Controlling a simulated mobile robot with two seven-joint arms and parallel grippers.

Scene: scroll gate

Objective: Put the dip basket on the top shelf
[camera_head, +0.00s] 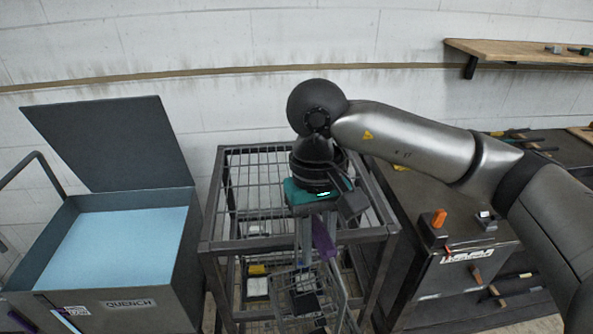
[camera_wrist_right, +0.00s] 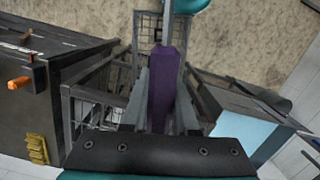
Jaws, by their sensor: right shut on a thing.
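My right gripper (camera_head: 318,252) hangs pointing down in front of the wire rack. It is shut on the purple handle (camera_head: 324,236) of the dip basket. The basket (camera_head: 308,296) is a grey wire basket below the fingers, in front of the rack and lower than its top. In the right wrist view the purple handle (camera_wrist_right: 162,85) lies between the two grey fingers, with wire mesh (camera_wrist_right: 150,28) beyond. The top shelf (camera_head: 262,172) is an open wire grid in a dark frame, partly hidden by my wrist. My left gripper is not in view.
A quench tank (camera_head: 152,301) with pale blue liquid and a raised lid (camera_head: 112,141) stands left of the rack. A wooden wall shelf (camera_head: 520,51) is at the upper right. Yellow-marked items (camera_head: 257,270) sit lower in the rack.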

